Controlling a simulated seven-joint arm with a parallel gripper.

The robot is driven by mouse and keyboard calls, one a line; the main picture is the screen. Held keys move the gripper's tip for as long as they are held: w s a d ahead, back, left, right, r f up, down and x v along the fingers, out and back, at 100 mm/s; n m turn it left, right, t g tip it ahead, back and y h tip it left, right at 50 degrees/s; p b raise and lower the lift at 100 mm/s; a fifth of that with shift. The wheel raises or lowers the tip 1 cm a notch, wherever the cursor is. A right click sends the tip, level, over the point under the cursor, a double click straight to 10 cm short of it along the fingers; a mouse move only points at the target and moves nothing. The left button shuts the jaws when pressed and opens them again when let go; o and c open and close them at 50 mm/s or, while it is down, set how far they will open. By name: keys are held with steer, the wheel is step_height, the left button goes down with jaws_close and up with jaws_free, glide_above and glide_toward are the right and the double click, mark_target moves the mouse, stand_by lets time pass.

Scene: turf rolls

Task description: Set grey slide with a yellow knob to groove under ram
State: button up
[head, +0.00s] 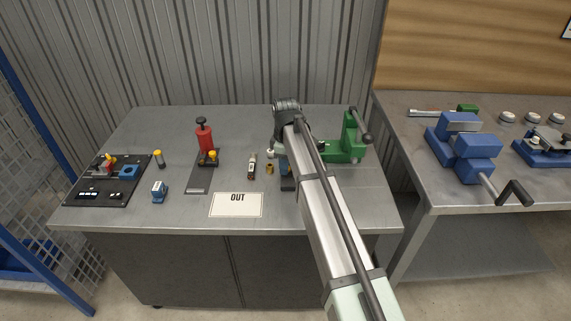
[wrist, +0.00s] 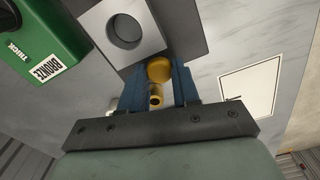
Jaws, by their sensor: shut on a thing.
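My gripper (wrist: 158,76) has its two blue fingers closed on the yellow knob (wrist: 158,69) of the grey slide (wrist: 98,22). The slide is a light grey block with a round dark hole, just beyond the fingertips in the wrist view. A dark grey strip (wrist: 184,22) lies beside and below it; whether the slide touches it I cannot tell. In the head view my gripper (head: 284,165) is low over the bench, left of the green press (head: 345,148), and my arm hides the slide. The groove is not clearly visible.
A white OUT card (head: 237,206) lies at the front of the bench (head: 110,218). A small brass piece (head: 269,169) and a dark-and-white item (head: 252,166) stand left of my gripper. A blue block (head: 159,191) and a black panel (head: 122,172) are at the left.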

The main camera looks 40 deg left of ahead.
jaws_close()
steer(key=w+d, duration=0.7)
steer(key=w, duration=0.1)
steer(key=shift+d, duration=0.4)
steer(key=o, duration=0.7)
jaws_free()
steer(key=shift+s, duration=0.1)
steer(key=shift+r, duration=0.15)
step_height(320, 180, up, 14)
steer(key=shift+f, duration=0.25)
